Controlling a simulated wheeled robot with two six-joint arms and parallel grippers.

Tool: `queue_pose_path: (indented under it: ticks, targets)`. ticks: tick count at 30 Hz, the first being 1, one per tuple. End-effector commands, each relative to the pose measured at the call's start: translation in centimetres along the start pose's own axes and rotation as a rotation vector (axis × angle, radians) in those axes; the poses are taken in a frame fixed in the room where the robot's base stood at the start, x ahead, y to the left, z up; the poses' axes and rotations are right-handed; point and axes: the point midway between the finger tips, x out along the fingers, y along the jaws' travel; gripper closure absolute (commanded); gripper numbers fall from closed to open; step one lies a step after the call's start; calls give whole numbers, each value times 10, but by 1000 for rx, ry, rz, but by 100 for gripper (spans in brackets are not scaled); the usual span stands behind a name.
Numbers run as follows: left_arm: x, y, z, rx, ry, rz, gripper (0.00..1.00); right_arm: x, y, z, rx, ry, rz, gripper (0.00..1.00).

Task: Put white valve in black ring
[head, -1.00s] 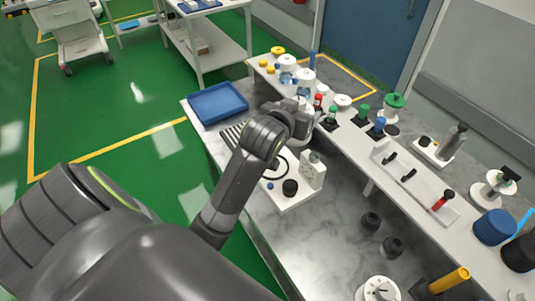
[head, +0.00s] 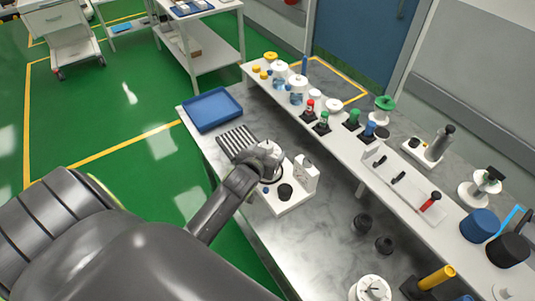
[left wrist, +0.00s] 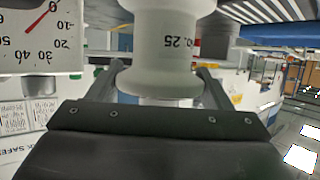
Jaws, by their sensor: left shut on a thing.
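My left gripper (head: 266,157) is shut on the white valve (left wrist: 160,50), a pale spool-like body marked "25" that stands between its two fingers in the left wrist view. In the head view the gripper is over the back left part of a white base unit (head: 292,203) on the bench. My arm covers much of that part. The black ring is mostly hidden behind the gripper and arm, so I cannot tell how the valve sits relative to it. My right gripper is not in view.
The base unit carries a black knob (head: 285,192) and an upright gauge (head: 305,174); the gauge's dial is close at the left in the left wrist view (left wrist: 40,35). A ribbed rack (head: 236,141) and blue tray (head: 212,110) lie behind. A crowded raised shelf runs along the right.

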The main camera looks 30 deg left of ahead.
Motion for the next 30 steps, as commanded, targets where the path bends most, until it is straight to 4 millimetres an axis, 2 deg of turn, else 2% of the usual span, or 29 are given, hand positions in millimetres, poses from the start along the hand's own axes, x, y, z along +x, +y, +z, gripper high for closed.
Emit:
queue_pose_path:
  ticks: [4,15,16,21,30]
  targets:
    - [4,1,10,-1,2,2,57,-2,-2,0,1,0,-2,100]
    - [6,1,14,-1,3,2,57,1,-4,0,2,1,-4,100]
    - [6,0,15,-1,1,1,26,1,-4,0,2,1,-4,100]
    - [6,1,14,-1,1,1,5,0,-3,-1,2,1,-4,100]
    - [5,1,12,-1,2,1,5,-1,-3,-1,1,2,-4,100]
